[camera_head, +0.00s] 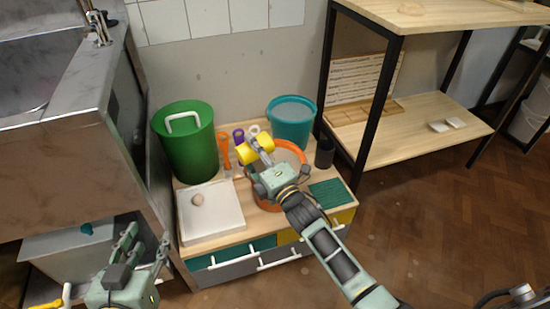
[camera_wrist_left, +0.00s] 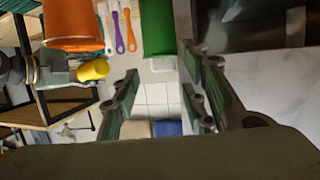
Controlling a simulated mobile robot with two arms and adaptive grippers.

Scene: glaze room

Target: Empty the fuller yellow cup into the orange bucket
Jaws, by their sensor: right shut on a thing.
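A yellow cup (camera_head: 243,154) is held in my right gripper (camera_head: 261,158), above the left rim of the orange bucket (camera_head: 298,152). The cup lies tipped well over on its side. Its contents and any pouring stream cannot be made out. My right gripper and arm hide much of the bucket. The left wrist view also shows the yellow cup (camera_wrist_left: 93,70) beside the orange bucket (camera_wrist_left: 72,28). My left gripper (camera_head: 146,242) is open and empty, low at the left in front of the cabinet. I cannot make out a second yellow cup for certain.
A metal sink unit (camera_head: 75,130) stands left, wooden shelves (camera_head: 420,130) right.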

